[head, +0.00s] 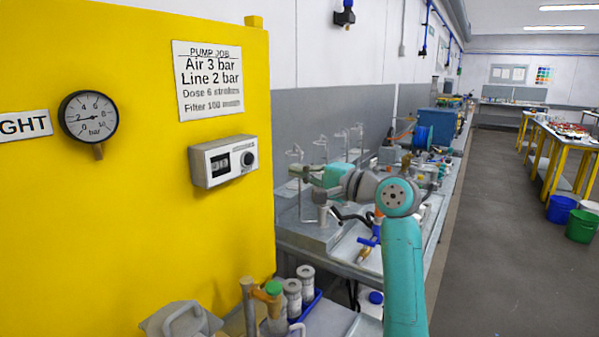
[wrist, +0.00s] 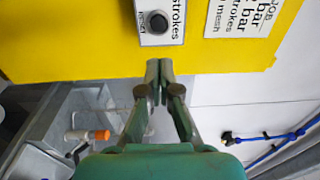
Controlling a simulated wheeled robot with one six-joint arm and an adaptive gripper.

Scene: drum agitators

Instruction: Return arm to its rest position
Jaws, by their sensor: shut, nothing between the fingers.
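My arm (head: 404,270) is raised, with its elbow above the bench at the right of the yellow panel. My gripper (head: 297,171) points left, just beyond the panel's right edge in the head view. In the wrist view the two fingers of my gripper (wrist: 159,70) meet at their tips, shut with nothing between them. The fingertips appear below the knob of the grey strokes counter box (wrist: 158,22); I cannot tell how far off the panel they are. The same counter box (head: 224,161) shows whole in the head view.
The yellow panel (head: 120,230) fills the left, with a pressure gauge (head: 89,117) and a job sign (head: 208,81). A long bench (head: 345,268) with glassware and tools runs behind my arm. Capped cylinders (head: 292,297) stand low in front. The floor (head: 500,230) at right is clear.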

